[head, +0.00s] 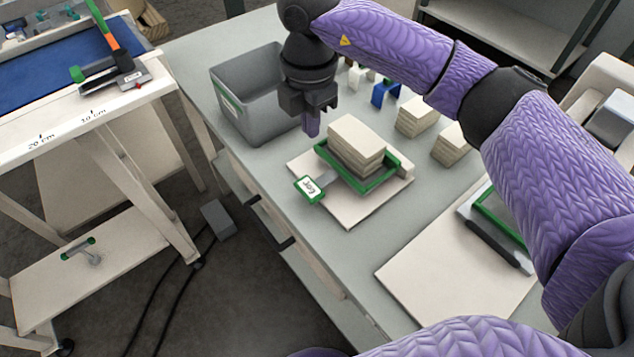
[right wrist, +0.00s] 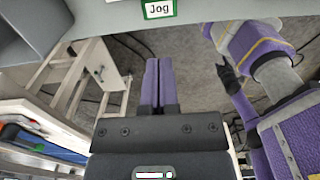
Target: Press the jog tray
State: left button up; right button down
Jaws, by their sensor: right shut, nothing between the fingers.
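The jog tray is a green-rimmed tray (head: 375,183) with a stack of beige blocks (head: 355,143) in it. It sits on a pale board (head: 352,213) on the grey table. A green-framed "Jog" label (head: 310,188) is at its near left corner and also shows at the top of the right wrist view (right wrist: 160,9). My right gripper (head: 312,126) points down, shut and empty, above the table just behind and left of the tray, apart from it. Its closed purple fingers also show in the right wrist view (right wrist: 152,85). My left gripper is not identifiable.
A grey bin (head: 245,105) stands left of my right gripper. More beige stacks (head: 416,116) and a blue piece (head: 384,93) lie behind the tray. Another pale board (head: 440,275) with a green-edged item (head: 495,215) is front right. A white cart (head: 100,115) stands left across a floor gap.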

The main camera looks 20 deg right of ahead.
aim_at(311, 186)
notch_tip(311, 186, down, 14)
jog(key=b, duration=0.3)
jog(key=shift+a, duration=0.15)
pick_arm(q)
jog(key=f, duration=0.1)
jog(key=a+f, duration=0.1)
jog(key=f, duration=0.1)
jog(key=shift+a, duration=0.1)
